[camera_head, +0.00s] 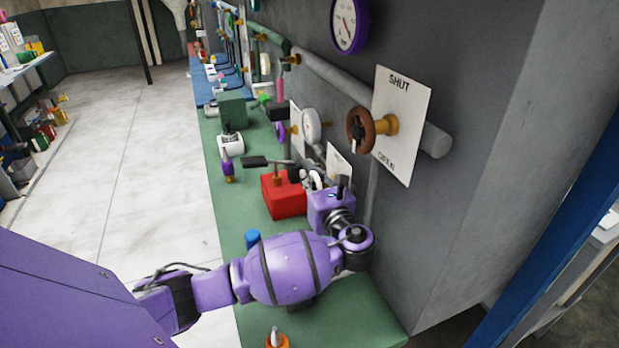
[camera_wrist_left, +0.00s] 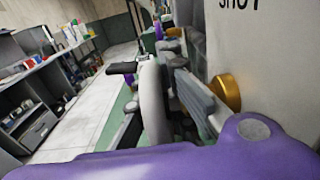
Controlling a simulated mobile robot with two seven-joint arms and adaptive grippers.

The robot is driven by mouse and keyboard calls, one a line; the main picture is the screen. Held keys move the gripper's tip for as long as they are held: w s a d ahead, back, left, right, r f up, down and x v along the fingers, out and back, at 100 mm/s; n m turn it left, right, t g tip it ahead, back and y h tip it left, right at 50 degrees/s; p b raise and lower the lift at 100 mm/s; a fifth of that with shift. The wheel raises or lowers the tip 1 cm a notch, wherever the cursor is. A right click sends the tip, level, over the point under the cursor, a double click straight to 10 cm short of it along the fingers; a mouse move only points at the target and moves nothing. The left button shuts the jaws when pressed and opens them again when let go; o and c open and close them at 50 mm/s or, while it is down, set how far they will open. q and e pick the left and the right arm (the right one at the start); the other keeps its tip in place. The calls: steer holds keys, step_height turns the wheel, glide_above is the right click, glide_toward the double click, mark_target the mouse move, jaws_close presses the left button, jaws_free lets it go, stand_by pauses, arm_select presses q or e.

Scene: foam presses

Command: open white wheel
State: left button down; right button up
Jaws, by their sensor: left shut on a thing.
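My left gripper (camera_head: 318,180) reaches along the bench to the wall, its fingers at a white wheel (camera_head: 315,183) in front of a tilted white sign (camera_head: 340,164). The purple wrist hides much of this wheel and sign. In the left wrist view the white wheel (camera_wrist_left: 153,95) stands nearly edge-on, close beside the grey finger (camera_wrist_left: 195,100). The gripper is shut on the wheel. A brass hub (camera_wrist_left: 228,92) and the sign's word SHUT show to its right. My right gripper is not in view.
A brown wheel (camera_head: 360,130) on a brass stem stands above, before a SHUT/OPEN sign (camera_head: 402,110). Another pale wheel (camera_head: 312,126) is further along the wall. A red box (camera_head: 283,197) with a black lever stands left of the gripper. The floor (camera_head: 130,150) is open.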

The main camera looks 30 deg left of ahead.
arm_select(q)
steer(key=g+h, duration=0.1)
steer(key=h, duration=0.1)
steer(key=f+g+h, duration=0.1)
steer(key=g+h, duration=0.1)
steer(key=f+g+h, duration=0.1)
steer(key=g, duration=0.1)
steer(key=shift+s+d+h, duration=0.3)
steer(key=shift+d+h, duration=0.05)
steer(key=shift+h, duration=0.05)
steer(key=g+h, duration=0.2)
steer(key=f+g+h, duration=0.1)
steer(key=shift+s+d, duration=0.4)
steer(key=shift+s+d+f+g+h, duration=0.1)
steer(key=shift+s+d+g+h, duration=0.1)
steer(key=shift+g+h, duration=0.35)
steer(key=shift+s+d+f+g+h, duration=0.1)
steer(key=shift+s+d+g+h, duration=0.1)
steer(key=shift+g+h, duration=0.35)
steer(key=c, duration=1.8)
jaws_free()
steer(key=shift+w, duration=0.1)
